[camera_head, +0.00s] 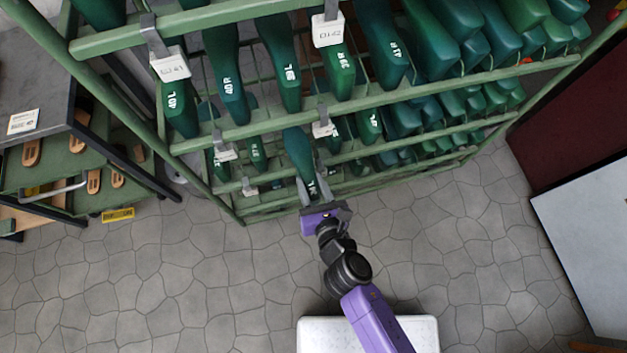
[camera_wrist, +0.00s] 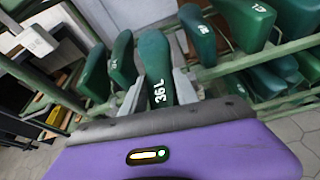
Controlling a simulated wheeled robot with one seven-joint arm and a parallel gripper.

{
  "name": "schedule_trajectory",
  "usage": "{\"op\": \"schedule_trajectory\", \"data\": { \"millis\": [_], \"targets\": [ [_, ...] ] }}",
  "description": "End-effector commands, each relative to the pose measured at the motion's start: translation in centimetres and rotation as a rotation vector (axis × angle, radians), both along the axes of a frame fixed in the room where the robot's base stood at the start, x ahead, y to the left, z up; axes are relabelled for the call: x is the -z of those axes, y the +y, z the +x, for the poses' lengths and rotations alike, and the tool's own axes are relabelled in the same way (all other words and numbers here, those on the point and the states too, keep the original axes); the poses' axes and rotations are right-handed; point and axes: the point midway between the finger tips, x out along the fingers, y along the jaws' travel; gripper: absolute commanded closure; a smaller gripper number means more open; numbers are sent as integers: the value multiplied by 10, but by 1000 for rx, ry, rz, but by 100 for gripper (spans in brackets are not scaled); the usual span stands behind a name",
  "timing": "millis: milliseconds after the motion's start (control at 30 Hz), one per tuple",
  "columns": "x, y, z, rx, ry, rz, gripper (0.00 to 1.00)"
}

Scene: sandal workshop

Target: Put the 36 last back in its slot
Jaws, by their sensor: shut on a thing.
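The green last marked "36 L" (camera_wrist: 155,68) is between the fingers of my gripper (camera_wrist: 160,92) in the wrist view. Its numbered end is toward my palm and its far end points at the rack. In the head view the same last (camera_head: 297,155) reaches up from my gripper (camera_head: 313,188) to the front of the green rack (camera_head: 300,116), over the lower tiers. Whether it touches a rail or another last I cannot tell. The slot for it cannot be made out.
Other green lasts, such as one marked 40 (camera_head: 229,75), fill the rack on both sides, close to the held one. White size tags (camera_head: 327,30) hang from the rails. A grey bench (camera_head: 35,85) stands left, a dark red panel (camera_head: 570,120) right. The paved floor (camera_head: 180,270) in front is mostly clear.

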Motion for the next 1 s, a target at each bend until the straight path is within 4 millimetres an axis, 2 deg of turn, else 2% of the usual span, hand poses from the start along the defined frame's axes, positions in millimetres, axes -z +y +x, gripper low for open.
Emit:
{"op": "schedule_trajectory", "data": {
  "millis": [1000],
  "targets": [
    [-2,18,62,-1,-3,2,100]
  ]
}}
